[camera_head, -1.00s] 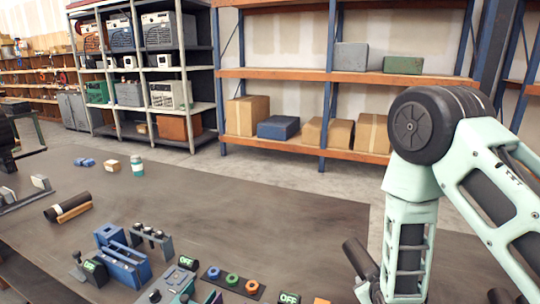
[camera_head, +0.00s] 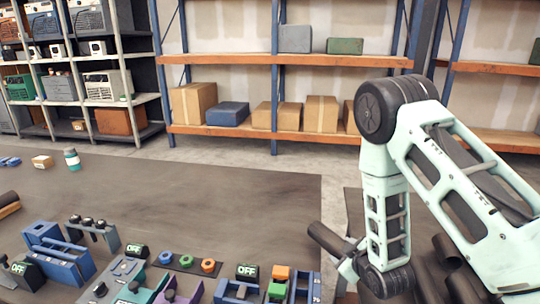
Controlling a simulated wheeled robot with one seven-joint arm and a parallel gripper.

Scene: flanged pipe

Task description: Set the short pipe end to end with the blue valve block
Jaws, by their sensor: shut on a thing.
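In the head view, my gripper (camera_head: 347,264) is at the lower right, shut on a short dark pipe (camera_head: 325,240). The pipe is tilted, its upper end pointing to the upper left, and it is held just past the right edge of the dark workbench. The gripper's fingers are partly hidden by my arm. Blue blocks (camera_head: 65,264) stand at the lower left of the bench, left of my gripper and well apart from the pipe. I cannot tell for sure which blue piece is the valve block.
More dark pipes (camera_head: 445,250) lie at the right. Shelves (camera_head: 300,136) stand behind.

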